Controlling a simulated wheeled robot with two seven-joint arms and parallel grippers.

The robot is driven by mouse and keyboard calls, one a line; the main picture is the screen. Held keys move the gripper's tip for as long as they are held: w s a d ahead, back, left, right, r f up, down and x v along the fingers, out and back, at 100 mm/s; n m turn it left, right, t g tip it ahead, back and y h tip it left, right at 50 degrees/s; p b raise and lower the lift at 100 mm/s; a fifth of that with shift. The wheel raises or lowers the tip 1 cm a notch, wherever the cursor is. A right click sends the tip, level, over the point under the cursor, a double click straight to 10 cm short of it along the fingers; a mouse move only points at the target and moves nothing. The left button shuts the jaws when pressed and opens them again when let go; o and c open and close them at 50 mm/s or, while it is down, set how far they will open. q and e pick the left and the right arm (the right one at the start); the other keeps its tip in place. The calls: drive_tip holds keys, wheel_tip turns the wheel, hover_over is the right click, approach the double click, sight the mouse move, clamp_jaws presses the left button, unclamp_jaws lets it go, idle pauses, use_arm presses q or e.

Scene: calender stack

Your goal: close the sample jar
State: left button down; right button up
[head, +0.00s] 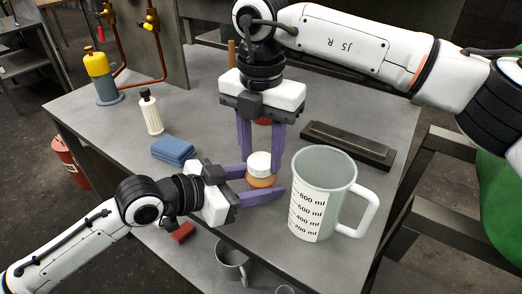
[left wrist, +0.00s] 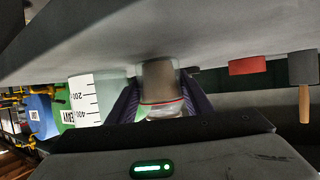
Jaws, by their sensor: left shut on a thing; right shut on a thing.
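The sample jar (head: 261,181) stands near the front edge of the bench, with an orange-brown body showing below a white lid (head: 259,161). The lid sits at the jar's top; whether it is fully seated I cannot tell. My left gripper (head: 265,184) comes in from the left, low, and is shut on the jar body. My right gripper (head: 262,165) points straight down from above and is shut on the lid. In the left wrist view, which is upside down, the jar (left wrist: 158,80) shows between the left fingers.
A large measuring jug (head: 322,190) stands close right of the jar. A dark tray (head: 347,145) lies behind it. Folded blue cloths (head: 174,151), a white bottle (head: 150,112) and a yellow-topped burner (head: 101,78) are to the left. A grey mug (head: 231,262) is on a lower level in front.

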drive_tip(key=o, duration=1.3)
drive_tip(key=shift+c, duration=0.2)
drive_tip(key=shift+r, duration=0.1)
wheel_tip(320, 180, up, 12)
use_arm(q)
drive_tip(key=c, duration=0.8)
unclamp_jaws()
